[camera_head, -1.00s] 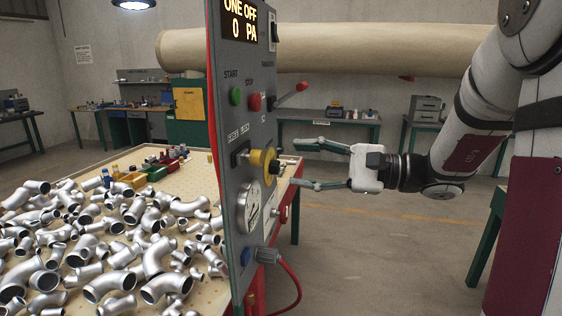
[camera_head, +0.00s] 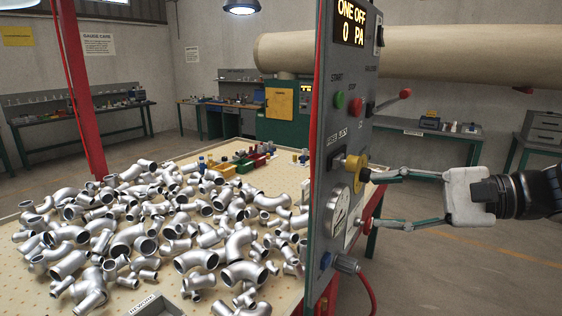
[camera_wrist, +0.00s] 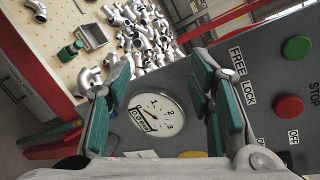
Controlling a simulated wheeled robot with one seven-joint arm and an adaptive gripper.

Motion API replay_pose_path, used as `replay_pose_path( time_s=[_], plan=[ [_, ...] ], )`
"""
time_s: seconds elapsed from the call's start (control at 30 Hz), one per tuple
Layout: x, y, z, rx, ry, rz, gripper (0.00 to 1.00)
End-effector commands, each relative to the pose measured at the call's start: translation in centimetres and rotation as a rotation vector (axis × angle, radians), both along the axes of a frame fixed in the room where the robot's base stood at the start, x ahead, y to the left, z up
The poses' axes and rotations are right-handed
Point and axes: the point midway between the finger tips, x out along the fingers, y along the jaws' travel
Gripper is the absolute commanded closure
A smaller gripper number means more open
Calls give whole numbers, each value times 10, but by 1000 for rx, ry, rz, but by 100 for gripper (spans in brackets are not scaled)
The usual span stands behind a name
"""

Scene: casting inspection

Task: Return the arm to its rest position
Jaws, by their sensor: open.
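My gripper (camera_head: 374,200) is open, with its two green-padded fingers spread and nothing between them. In the head view it reaches in from the right, level, with its tips close to the face of the grey control panel (camera_head: 336,130). The upper finger is near the yellow knob (camera_head: 357,170); whether it touches cannot be told. In the wrist view the open fingers (camera_wrist: 163,68) stand on either side of a round white gauge (camera_wrist: 157,114) on the panel. Most of my arm is outside the head view.
A table (camera_head: 288,181) holds many silver pipe elbows (camera_head: 240,243) left of the panel. A red lever (camera_head: 404,94) sticks out from the panel above my gripper. A red cable (camera_head: 371,290) hangs below. A large beige duct (camera_head: 440,55) runs behind. Open floor (camera_head: 450,265) lies at the right.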

Motion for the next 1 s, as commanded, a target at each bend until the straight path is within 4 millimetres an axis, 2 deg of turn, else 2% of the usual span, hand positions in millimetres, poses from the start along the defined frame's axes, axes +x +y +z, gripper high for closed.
replay_pose_path(
  time_s=[0.03, 0.1, 0.17, 0.27, 0.4, 0.5, 0.7, 0.83, 1.0],
  plan=[
    [-18, 24, -5, -98, 12, 71, 52],
    [-45, 46, -20, -255, 34, 163, 52],
    [-68, 58, -33, -394, 38, 233, 52],
    [-102, 64, -52, -633, 16, 334, 52],
    [-136, 52, -68, -969, -79, 435, 52],
    [-147, 37, -70, -1188, -181, 478, 52],
    [-151, 13, -58, -1482, -376, 502, 52],
    [-149, 7, -52, -1556, -435, 501, 52],
    [-149, 5, -51, -1570, -444, 501, 52]
  ],
)
